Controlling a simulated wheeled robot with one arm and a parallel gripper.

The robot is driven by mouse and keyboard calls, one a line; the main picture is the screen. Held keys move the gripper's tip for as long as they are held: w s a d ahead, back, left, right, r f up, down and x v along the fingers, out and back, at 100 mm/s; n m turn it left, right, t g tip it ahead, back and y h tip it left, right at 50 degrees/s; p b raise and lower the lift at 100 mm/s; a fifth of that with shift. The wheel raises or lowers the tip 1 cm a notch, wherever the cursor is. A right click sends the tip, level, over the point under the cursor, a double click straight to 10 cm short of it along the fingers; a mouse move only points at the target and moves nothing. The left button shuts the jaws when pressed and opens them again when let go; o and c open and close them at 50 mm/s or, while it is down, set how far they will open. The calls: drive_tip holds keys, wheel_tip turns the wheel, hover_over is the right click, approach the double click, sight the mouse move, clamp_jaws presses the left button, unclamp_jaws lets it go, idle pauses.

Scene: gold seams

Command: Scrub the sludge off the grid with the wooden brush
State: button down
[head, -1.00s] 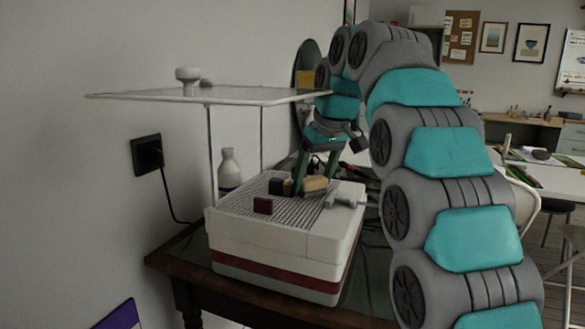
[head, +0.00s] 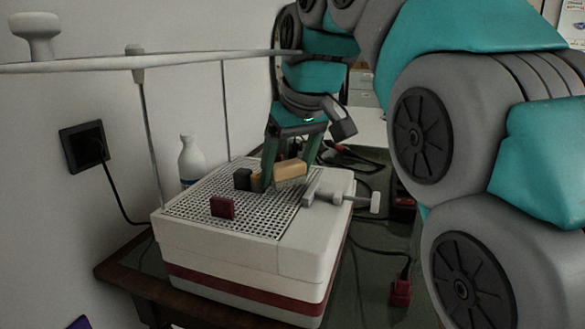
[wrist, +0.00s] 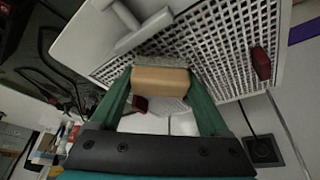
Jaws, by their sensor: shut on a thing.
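The wooden brush (head: 290,171) is a tan block held between the green fingers of my gripper (head: 287,176). In the wrist view the brush (wrist: 160,81) shows grey bristles facing the grid (wrist: 205,45). My gripper (wrist: 160,98) is shut on it. The grid (head: 245,213) is a light perforated plate on top of a white box; the brush is over its back right part. I cannot tell whether the bristles touch it. I cannot clearly make out any sludge on the grid.
A flat panel (head: 200,61) on thin rods hangs above. A white bottle (head: 191,160) stands behind.

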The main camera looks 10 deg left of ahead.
drive_tip(key=shift+w+a+r+p, duration=0.15)
drive_tip(key=shift+r+p, duration=0.7)
drive_tip(key=shift+r, duration=0.7)
